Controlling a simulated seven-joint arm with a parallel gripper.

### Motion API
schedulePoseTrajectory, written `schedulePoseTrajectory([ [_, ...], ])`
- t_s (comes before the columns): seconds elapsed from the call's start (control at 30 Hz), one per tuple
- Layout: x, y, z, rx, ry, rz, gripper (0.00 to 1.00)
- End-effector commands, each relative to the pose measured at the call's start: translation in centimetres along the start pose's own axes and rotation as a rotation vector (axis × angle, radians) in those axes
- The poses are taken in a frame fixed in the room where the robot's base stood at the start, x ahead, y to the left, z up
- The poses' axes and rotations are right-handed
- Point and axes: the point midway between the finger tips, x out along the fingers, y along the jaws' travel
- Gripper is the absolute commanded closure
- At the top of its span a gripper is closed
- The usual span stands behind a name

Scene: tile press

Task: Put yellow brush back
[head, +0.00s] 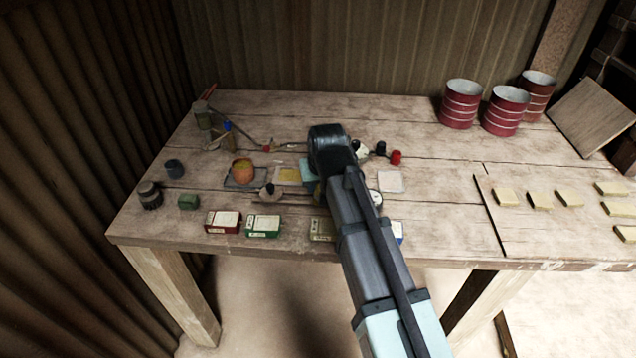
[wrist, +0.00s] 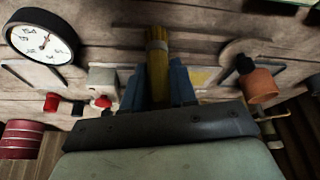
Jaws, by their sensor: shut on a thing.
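My gripper (wrist: 157,66) is shut on the yellow brush (wrist: 158,80) in the wrist view. The yellow shaft stands between its two blue fingers and has a greyish band near its far end. In the head view my arm covers the gripper and the brush, over the middle of the bench. A small dark pot (head: 203,117) with a red-tipped stick rising from it stands at the back left of the bench. A blue-topped item (head: 227,128) is close to its right. I cannot tell which of these is the brush's place.
Red tins (head: 461,104) stand at the back right. Pale yellow tiles (head: 540,199) lie at the right. The bench's back middle is fairly clear.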

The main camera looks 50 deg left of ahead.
Motion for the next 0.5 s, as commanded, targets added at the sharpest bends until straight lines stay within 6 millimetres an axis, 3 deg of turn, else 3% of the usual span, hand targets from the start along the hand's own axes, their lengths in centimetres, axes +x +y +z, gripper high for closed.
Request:
schedulePoseTrajectory([
  [0.3, 0.19, 0.0, 0.07, 0.0, 0.0, 0.0, 1.0],
  [0.33, 0.23, 0.0, 0.08, 0.0, 0.0, 0.0, 0.73],
  [0.5, 0.19, 0.0, 0.06, 0.0, 0.0, 0.0, 0.56],
])
